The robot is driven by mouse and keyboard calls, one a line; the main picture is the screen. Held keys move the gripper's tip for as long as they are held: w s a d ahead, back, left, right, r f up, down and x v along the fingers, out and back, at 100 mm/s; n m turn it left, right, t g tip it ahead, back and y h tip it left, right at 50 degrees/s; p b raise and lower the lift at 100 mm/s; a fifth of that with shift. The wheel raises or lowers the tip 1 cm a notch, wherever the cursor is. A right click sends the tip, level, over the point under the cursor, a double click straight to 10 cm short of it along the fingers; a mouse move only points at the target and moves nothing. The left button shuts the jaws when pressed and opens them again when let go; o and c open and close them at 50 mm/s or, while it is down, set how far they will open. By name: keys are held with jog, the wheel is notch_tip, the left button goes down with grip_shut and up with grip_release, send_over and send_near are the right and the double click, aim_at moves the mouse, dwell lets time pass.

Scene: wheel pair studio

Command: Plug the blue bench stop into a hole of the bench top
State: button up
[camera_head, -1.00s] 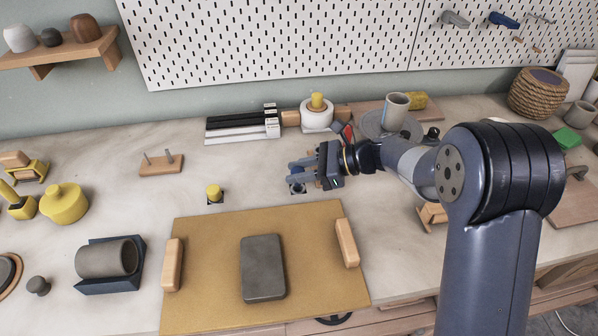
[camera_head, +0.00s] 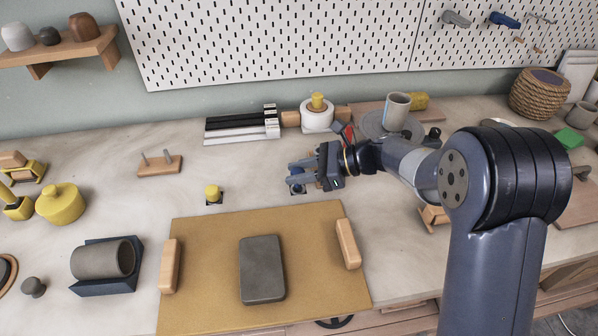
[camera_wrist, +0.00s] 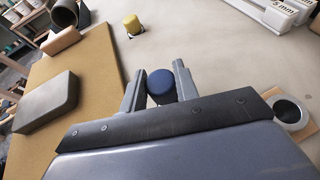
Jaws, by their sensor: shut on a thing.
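The blue bench stop (camera_wrist: 161,85) is a short round peg with a flat top. It stands between the two fingers of my gripper (camera_wrist: 160,88) in the wrist view, and the fingers are shut on it. In the head view my gripper (camera_head: 301,174) reaches left, low over the bench top (camera_head: 245,182), and a little of the blue stop (camera_head: 296,189) shows under the fingers. A dark square patch lies around its foot. The lower end of the stop is hidden, so I cannot tell whether it sits in a hole.
A yellow stop (camera_head: 213,192) stands on a dark square patch to the left. A tan mat (camera_head: 205,280) with a grey block (camera_head: 262,268) and wooden bars lies in front. Bare bench lies left of my gripper.

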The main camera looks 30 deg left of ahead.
jog(key=shift+f+b, duration=1.35)
jog(key=shift+b, duration=0.25)
jog(key=o, duration=1.1)
jog(key=shift+c, duration=0.2)
jog(key=v, duration=1.1)
jog(key=shift+b, duration=0.4)
